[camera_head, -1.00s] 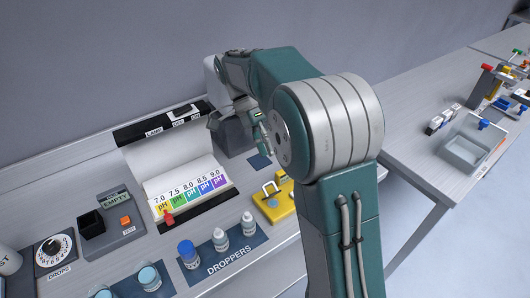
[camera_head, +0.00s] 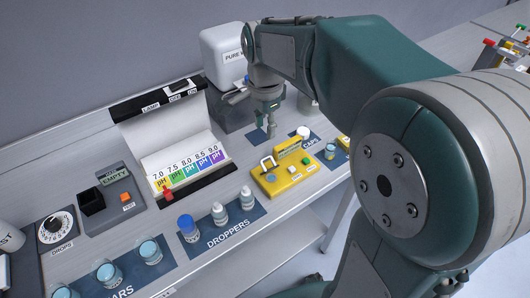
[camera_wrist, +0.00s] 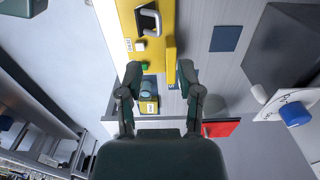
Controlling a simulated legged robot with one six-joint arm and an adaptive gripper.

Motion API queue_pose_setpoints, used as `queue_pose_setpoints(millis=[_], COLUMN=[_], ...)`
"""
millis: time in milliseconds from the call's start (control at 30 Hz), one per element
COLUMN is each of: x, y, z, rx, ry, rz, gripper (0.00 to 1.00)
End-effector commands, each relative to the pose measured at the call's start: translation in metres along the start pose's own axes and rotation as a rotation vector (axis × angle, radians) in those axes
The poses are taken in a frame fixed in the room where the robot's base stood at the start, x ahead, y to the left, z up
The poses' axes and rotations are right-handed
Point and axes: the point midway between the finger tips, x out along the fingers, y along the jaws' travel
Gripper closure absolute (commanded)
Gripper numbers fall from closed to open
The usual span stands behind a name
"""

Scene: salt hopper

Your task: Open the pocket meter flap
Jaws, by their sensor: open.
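The yellow pocket meter (camera_head: 284,183) lies on the bench right of the droppers, with a pale loop handle (camera_head: 268,162), a green button and a raised yellow labelled plate (camera_head: 288,148). I cannot tell for certain which part is the flap. My gripper (camera_head: 271,130) points down behind the meter, apart from it. In the wrist view the meter (camera_wrist: 137,30) is at the top, with its handle (camera_wrist: 148,20) and the narrow yellow plate (camera_wrist: 170,50). My open, empty gripper (camera_wrist: 159,76) shows its two fingers below the meter's end.
The pH colour stand (camera_head: 165,140) and dropper bottles (camera_head: 219,212) are left of the meter. Small capped vials (camera_head: 330,151) sit to the right. My arm covers much of the right side.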

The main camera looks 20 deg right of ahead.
Motion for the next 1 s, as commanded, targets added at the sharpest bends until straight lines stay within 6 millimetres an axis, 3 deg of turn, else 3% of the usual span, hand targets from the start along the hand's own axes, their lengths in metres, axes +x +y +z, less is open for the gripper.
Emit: queue_pose_setpoints(millis=[300,500,900,1000], x=[0.059,0.087,0.096,0.096], y=[0.001,0.001,0.001,0.001], z=[0.000,0.000,0.000,0.000], rx=[0.000,0.000,0.000,0.000], ry=[-0.001,-0.001,0.000,0.000], rz=[0.007,0.006,0.004,0.004], gripper=[0.53,0.53,0.53,0.98])
